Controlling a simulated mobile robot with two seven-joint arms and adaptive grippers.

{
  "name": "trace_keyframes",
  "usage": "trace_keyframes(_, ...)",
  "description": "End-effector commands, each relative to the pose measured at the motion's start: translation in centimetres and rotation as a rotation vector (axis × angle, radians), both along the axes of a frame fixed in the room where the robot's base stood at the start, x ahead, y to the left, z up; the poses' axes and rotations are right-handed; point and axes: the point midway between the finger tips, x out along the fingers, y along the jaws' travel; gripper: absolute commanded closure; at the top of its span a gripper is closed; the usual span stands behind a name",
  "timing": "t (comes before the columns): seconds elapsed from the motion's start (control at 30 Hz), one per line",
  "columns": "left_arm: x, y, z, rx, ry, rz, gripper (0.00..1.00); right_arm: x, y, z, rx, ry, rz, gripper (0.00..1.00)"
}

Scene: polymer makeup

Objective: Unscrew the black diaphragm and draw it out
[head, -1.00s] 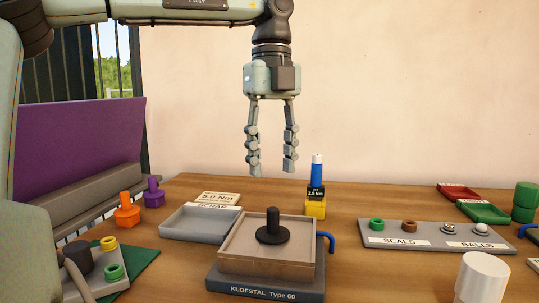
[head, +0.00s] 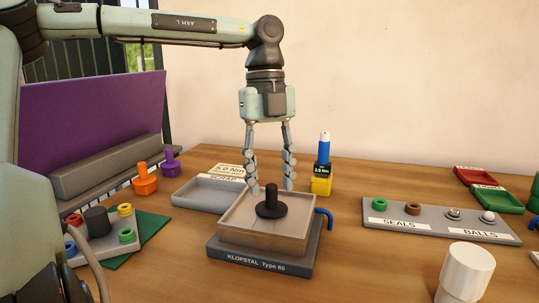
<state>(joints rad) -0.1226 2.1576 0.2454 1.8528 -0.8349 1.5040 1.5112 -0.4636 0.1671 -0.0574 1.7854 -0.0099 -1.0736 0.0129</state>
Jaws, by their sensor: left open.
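The black diaphragm (head: 271,204) stands upright in the middle of a square tan housing (head: 245,234), a round flange with a narrower stem on top. The housing sits on a grey base (head: 259,260) labelled "KLOFSTAL Type 60", with a blue bent handle or hose at its right. My left gripper (head: 271,190) is open and points straight down. Its fingers hang above and apparently slightly behind the stem, one on each side of it in the picture. I cannot tell any contact. It holds nothing. My right gripper is not in view.
A grey SCRAP tray (head: 190,202) lies behind left. A blue and yellow driver (head: 323,165) stands behind right. A SEALS and BALLS rack (head: 445,222) is to the right, with a white cylinder (head: 465,272) in front. Orange (head: 145,180) and purple (head: 170,163) knobs stand left.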

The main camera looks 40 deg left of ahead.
Motion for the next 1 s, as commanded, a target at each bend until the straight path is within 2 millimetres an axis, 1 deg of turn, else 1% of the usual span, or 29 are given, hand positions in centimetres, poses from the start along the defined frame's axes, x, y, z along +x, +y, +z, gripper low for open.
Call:
trace_keyframes(0.03,-0.1,-0.1,-0.7,-0.001,0.003,0.001,0.57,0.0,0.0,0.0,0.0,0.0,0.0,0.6)
trace_keyframes(0.1,-0.1,-0.2,-1.5,0.0,0.003,0.0,0.57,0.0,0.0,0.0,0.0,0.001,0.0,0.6)
trace_keyframes(0.2,-0.1,-0.2,-2.1,0.0,0.001,0.001,0.57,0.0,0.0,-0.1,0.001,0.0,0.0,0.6)
trace_keyframes(0.53,-0.1,-0.3,-2.5,0.001,0.001,0.001,0.57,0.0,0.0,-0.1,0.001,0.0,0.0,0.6)
trace_keyframes(0.87,-0.1,-0.3,-2.4,0.001,0.001,0.001,0.98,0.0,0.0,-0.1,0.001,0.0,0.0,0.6)
trace_keyframes(0.9,-0.1,-0.3,-2.4,0.001,0.001,0.001,1.0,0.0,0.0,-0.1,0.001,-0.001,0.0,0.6)
trace_keyframes(1.0,-0.1,-0.3,-2.4,0.001,0.0,0.002,1.0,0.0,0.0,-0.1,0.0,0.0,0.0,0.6)
